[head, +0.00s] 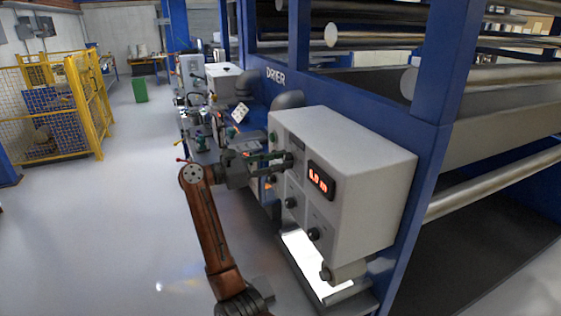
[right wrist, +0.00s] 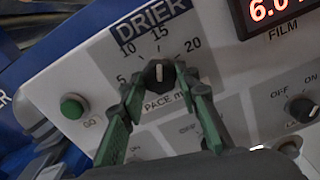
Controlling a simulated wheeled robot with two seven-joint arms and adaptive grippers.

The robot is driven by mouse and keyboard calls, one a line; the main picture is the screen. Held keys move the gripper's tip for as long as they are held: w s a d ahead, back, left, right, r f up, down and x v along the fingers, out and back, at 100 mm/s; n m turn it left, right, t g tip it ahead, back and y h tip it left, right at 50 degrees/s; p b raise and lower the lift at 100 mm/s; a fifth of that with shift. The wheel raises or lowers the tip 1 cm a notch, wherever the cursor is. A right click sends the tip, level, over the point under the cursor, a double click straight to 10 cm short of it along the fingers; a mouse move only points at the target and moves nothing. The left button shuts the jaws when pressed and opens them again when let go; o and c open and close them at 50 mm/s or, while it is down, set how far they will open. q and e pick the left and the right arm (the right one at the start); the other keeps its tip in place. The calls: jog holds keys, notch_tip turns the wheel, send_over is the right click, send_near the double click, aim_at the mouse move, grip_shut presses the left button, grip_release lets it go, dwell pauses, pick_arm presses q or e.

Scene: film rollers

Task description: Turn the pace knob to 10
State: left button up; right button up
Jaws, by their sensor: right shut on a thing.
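The pace knob (right wrist: 158,74) is a small black dial with a white pointer line, under the word DRIER on a grey panel. Numbers 5, 10, 15 and 20 run around it. The pointer looks nearly upright in the right wrist view, near 15. My right gripper (right wrist: 160,82) has its green fingers on either side of the knob and is shut on it. In the head view my right gripper (head: 288,161) reaches the front of the white control box (head: 359,199) and hides the knob. My left gripper is not in view.
A red display (head: 320,180) reads about 6.0. A green GO button (right wrist: 73,106) sits left of the knob, and an on/off knob (right wrist: 311,112) sits right. Blue machine frame and steel rollers stand behind. The floor (head: 120,220) at left is clear.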

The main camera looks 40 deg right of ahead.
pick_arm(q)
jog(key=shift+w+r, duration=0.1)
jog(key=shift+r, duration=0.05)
pick_arm(e)
jog(key=shift+n, duration=0.3)
jog(key=n+p, duration=0.3)
jog(key=n, duration=0.1)
jog(key=shift+r, duration=0.2)
pick_arm(q)
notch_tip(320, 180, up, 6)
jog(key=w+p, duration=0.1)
jog(key=p, duration=0.2)
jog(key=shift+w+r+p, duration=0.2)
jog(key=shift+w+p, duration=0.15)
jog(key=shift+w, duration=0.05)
pick_arm(e)
jog(key=shift+n, duration=2.6)
jog(key=shift+f, duration=0.1)
jog(key=o, duration=1.2)
jog(key=shift+c, duration=0.2)
